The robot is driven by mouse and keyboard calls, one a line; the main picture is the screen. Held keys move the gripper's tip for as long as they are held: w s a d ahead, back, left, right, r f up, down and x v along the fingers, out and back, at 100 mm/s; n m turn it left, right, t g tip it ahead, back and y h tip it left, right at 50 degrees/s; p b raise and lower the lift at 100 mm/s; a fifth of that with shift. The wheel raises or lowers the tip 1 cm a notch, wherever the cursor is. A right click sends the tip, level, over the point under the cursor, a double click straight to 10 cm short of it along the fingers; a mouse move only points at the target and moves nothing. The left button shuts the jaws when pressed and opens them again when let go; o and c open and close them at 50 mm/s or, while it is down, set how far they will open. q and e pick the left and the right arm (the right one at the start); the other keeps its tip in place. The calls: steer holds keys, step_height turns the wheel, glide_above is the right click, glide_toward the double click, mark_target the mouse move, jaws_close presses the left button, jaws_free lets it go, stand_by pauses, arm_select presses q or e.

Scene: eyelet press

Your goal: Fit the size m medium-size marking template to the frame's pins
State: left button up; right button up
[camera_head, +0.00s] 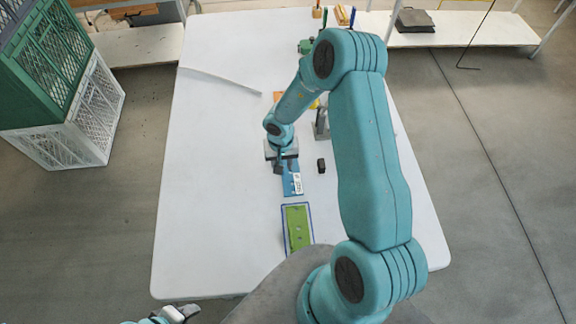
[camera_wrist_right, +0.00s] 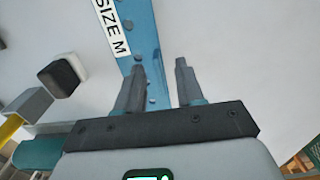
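The blue marking template (camera_head: 292,183) lies on the white table, in front of my right gripper. Its white "SIZE M" label (camera_wrist_right: 112,28) shows in the right wrist view. My right gripper (camera_head: 284,165) is over the template's far part, and in the wrist view (camera_wrist_right: 161,66) its fingers stand apart. The left finger overlaps the template there, and the right finger is clear of its edge. The frame (camera_head: 298,228), green with a blue border, lies nearer to me; its pins are too small to make out. My left gripper (camera_head: 180,313) is partly in view at the bottom left, its opening unclear.
A small black block (camera_head: 321,166) stands right of the template. A grey metal piece (camera_head: 321,122) stands behind it, partly hidden by my right arm. An orange item (camera_head: 278,96) lies farther back. The table's left side is mostly clear. Crates (camera_head: 62,85) stand off the table at left.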

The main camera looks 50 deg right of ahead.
steer(key=shift+f, duration=0.4)
steer(key=shift+s+d, duration=0.15)
steer(key=shift+s, duration=0.1)
steer(key=shift+w, duration=0.1)
steer(key=c, duration=0.6)
steer(key=shift+w, duration=0.1)
jaws_close()
arm_select(q)
steer(key=shift+s+r, duration=0.1)
steer(key=shift+s, duration=0.05)
steer(key=shift+d, duration=0.1)
arm_select(e)
steer(key=shift+r, duration=0.1)
